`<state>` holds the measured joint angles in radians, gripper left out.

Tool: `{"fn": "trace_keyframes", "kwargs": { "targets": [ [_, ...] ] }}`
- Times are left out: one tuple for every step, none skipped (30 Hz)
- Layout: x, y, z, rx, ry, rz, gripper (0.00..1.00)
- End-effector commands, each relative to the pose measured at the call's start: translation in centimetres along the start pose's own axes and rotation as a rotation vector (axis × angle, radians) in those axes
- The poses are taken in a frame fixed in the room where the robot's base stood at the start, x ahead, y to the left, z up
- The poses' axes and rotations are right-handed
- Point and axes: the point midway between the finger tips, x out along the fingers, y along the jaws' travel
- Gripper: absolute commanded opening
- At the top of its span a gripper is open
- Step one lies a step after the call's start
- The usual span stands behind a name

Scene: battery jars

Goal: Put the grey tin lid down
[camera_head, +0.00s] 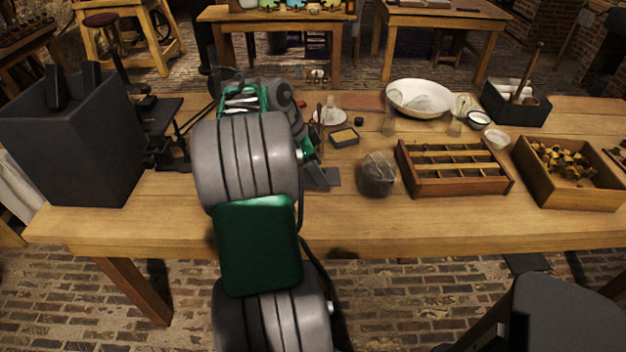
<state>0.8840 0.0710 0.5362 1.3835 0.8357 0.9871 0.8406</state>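My arm reaches over the wooden table (430,222) from the front, and its grey and green links cover much of the middle left. The end of the arm is mostly hidden behind them. A dark grey piece, which looks like part of my gripper (320,178), shows low over the table just right of the arm. I cannot tell whether its fingers are open or shut, or whether anything is between them. I cannot pick out the grey tin lid for sure; it may be hidden behind my arm.
A rounded grey glassy jar (377,174) stands right of my gripper. Further right are a divided wooden tray (455,186) and a wooden box of brass-coloured pieces (570,195). A white bowl (420,98) is behind. A large dark box (75,140) stands left. The front table strip is clear.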

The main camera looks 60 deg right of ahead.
Motion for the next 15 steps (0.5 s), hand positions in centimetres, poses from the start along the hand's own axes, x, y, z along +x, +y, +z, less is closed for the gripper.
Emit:
{"fn": "trace_keyframes", "kwargs": {
  "targets": [
    [1.4, -0.7, 0.7, -0.003, 0.000, 0.008, 0.25],
    [2.0, -1.3, 1.0, -0.004, 0.000, 0.006, 0.25],
    [2.6, -2.0, 1.3, -0.002, 0.000, 0.006, 0.25],
    [3.1, -2.4, 1.6, -0.003, 0.000, 0.006, 0.25],
    [3.5, -2.8, 1.8, -0.003, -0.001, 0.005, 0.25],
    [3.8, -3.2, 1.9, -0.003, 0.000, 0.004, 0.25],
    [4.1, -3.4, 2.0, -0.002, 0.000, 0.004, 0.25],
    [4.3, -3.6, 2.1, -0.002, 0.000, 0.003, 0.25],
    [4.5, -3.9, 2.3, -0.001, 0.000, 0.003, 0.25],
    [4.8, -4.1, 2.4, -0.002, 0.000, 0.003, 0.25],
    [5.2, -4.3, 2.6, -0.003, 0.000, 0.004, 0.25],
    [5.8, -4.1, 2.9, -0.004, 0.000, 0.005, 0.25],
    [6.4, -4.1, 3.1, -0.003, 0.000, 0.006, 0.25],
    [6.8, -4.1, 3.3, -0.004, 0.000, 0.005, 0.25],
    [7.3, -4.1, 3.6, -0.003, 0.000, 0.003, 0.25]
  ]
}}
